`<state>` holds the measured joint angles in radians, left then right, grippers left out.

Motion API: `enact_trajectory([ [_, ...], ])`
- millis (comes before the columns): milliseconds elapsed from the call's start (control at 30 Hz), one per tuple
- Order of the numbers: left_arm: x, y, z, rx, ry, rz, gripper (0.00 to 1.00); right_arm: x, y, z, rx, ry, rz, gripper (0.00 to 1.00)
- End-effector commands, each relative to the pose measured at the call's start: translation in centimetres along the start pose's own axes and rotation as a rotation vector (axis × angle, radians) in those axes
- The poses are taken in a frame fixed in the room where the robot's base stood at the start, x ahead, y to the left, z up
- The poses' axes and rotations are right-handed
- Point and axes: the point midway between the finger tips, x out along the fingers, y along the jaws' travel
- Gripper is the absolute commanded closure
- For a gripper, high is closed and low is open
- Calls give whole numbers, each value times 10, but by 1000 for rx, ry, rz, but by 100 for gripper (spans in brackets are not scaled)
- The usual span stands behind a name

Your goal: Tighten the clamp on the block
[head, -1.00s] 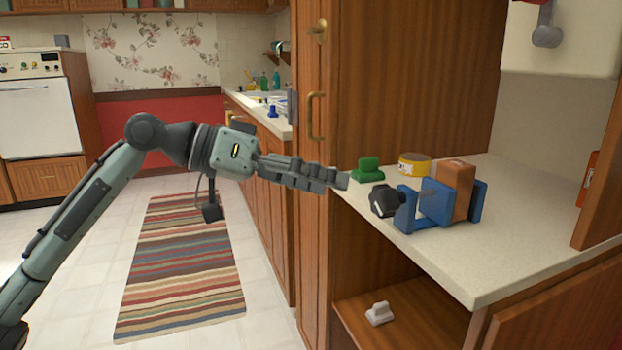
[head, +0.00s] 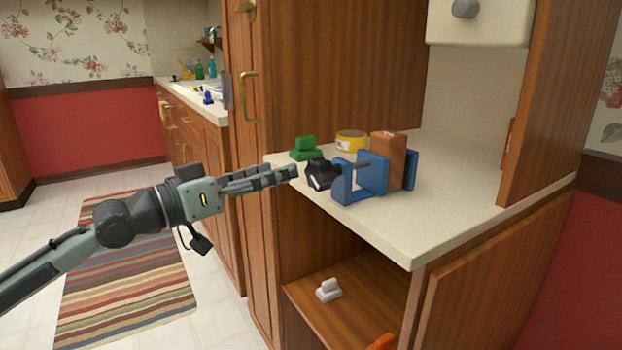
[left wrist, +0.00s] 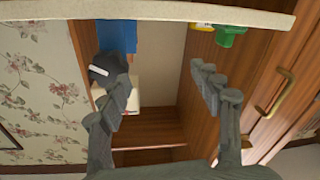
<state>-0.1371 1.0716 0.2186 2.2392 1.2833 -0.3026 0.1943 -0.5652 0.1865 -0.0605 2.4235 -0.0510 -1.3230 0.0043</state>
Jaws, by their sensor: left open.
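The blue clamp (head: 343,181) stands on the countertop with a brown wooden block (head: 388,160) between its jaws. Its dark knob (head: 320,175) faces my left gripper. My left gripper (head: 291,172) is open and empty, just left of the knob in the head view. In the left wrist view, its spread fingers (left wrist: 166,82) point toward the counter edge. There the knob (left wrist: 108,68) shows by the left-hand finger, not centred between the fingers, and part of the blue clamp (left wrist: 118,36) is behind it. I cannot tell whether finger and knob touch. My right gripper is not in view.
A green object (head: 305,149) and a yellow roll (head: 351,141) sit behind the clamp on the countertop (head: 440,190). A tall wooden cabinet (head: 330,60) stands behind them. A small white object (head: 328,290) lies on the open shelf below. The counter's right part is clear.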

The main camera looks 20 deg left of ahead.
Motion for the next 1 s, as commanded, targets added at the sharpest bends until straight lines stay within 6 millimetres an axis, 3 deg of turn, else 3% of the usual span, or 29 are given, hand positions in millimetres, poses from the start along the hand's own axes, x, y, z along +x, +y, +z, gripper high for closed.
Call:
enact_trajectory([
  [33, -1, 4, 12, 27, 45, 11, 36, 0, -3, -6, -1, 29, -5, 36],
  [200, -12, 28, 28, 119, 210, 79, 36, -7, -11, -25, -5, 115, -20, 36],
  [467, -26, 55, 34, 173, 327, 153, 36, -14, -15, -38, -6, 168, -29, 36],
  [767, -4, 60, 23, 174, 335, 156, 36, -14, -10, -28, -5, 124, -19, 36],
  [1000, 25, 66, 14, 173, 333, 155, 36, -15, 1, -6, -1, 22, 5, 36],
])
